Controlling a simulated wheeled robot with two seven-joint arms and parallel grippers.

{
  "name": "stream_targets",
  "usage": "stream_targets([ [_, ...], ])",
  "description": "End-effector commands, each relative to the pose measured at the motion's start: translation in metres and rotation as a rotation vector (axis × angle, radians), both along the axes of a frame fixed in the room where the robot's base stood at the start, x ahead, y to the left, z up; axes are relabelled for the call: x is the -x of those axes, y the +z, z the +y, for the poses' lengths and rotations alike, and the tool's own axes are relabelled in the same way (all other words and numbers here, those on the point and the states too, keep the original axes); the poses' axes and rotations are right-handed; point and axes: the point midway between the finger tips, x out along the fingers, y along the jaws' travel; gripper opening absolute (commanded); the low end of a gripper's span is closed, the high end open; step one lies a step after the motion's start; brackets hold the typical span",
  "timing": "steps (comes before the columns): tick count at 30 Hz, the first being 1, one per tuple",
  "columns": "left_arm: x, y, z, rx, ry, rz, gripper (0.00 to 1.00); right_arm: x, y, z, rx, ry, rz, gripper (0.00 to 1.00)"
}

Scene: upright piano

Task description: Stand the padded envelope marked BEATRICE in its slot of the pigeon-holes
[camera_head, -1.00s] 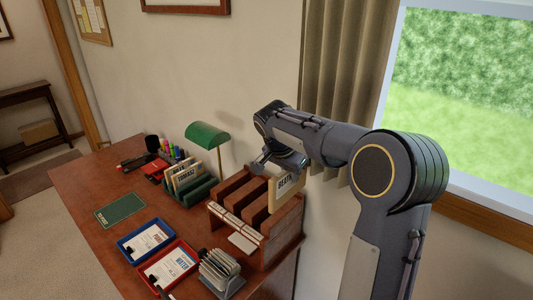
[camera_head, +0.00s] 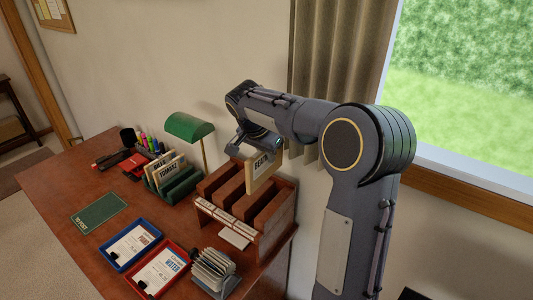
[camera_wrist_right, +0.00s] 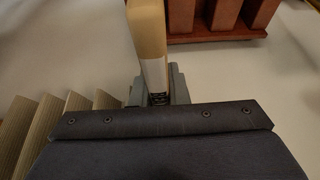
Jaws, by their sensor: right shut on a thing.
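The padded envelope (camera_head: 263,172) is tan with a pale label; the part of the name that shows reads like "BEATR". My right gripper (camera_head: 262,150) is shut on its upper edge and holds it upright. The envelope also shows edge-on between the fingers (camera_wrist_right: 158,92) in the right wrist view. The pigeon-holes (camera_head: 268,236) are a red-brown wooden rack with several upright dividers and pale labels along the front. In the head view the envelope overlaps the rack's back; in the wrist view the rack (camera_wrist_right: 215,36) lies to its right, apart. The slot names are too small to read. My left gripper is out of view.
A green lamp (camera_head: 189,127) and a green holder (camera_head: 183,187) with envelopes stand left of the rack. Blue (camera_head: 116,262) and red (camera_head: 142,291) trays and a grey card holder (camera_head: 226,287) are in front. A curtain (camera_head: 330,60) and wall are behind.

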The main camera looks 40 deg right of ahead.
Motion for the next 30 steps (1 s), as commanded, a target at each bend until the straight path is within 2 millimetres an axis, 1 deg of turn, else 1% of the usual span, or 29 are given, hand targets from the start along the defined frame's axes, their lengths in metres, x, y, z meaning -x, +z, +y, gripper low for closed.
stream_targets([
  [1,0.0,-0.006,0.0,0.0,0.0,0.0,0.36,0.0,-0.007,0.0,0.0,0.0,0.0,0.0],
  [30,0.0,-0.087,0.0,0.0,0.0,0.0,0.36,0.0,-0.103,0.0,0.0,0.0,0.0,0.0],
])
